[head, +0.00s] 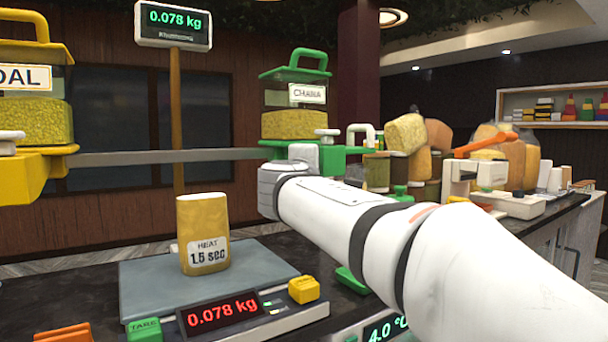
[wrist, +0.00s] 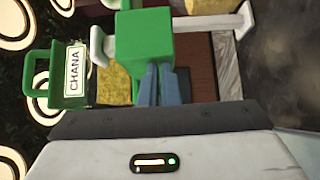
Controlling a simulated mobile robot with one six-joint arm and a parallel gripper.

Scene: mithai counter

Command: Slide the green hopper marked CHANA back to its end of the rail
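The green hopper marked CHANA (head: 293,125) hangs on the grey rail (head: 170,156) near the middle of the head view, with yellow grains inside. In the wrist view the hopper's label (wrist: 75,70) shows sideways at the left. A green block (wrist: 165,35) fills the top middle there. My gripper (wrist: 160,80) shows two blue fingers close together, with their tips at the lower edge of the green block. The block hides the very tips, and I see nothing held between them. In the head view my arm hides the fingers.
A yellow hopper marked DAL (head: 35,110) hangs on the rail at the far left. Below, a scale (head: 150,275) reading 0.078 kg bears a yellow pack (head: 203,225). Jars and yellow blocks (head: 405,135) crowd the counter behind my arm. The rail between the hoppers is clear.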

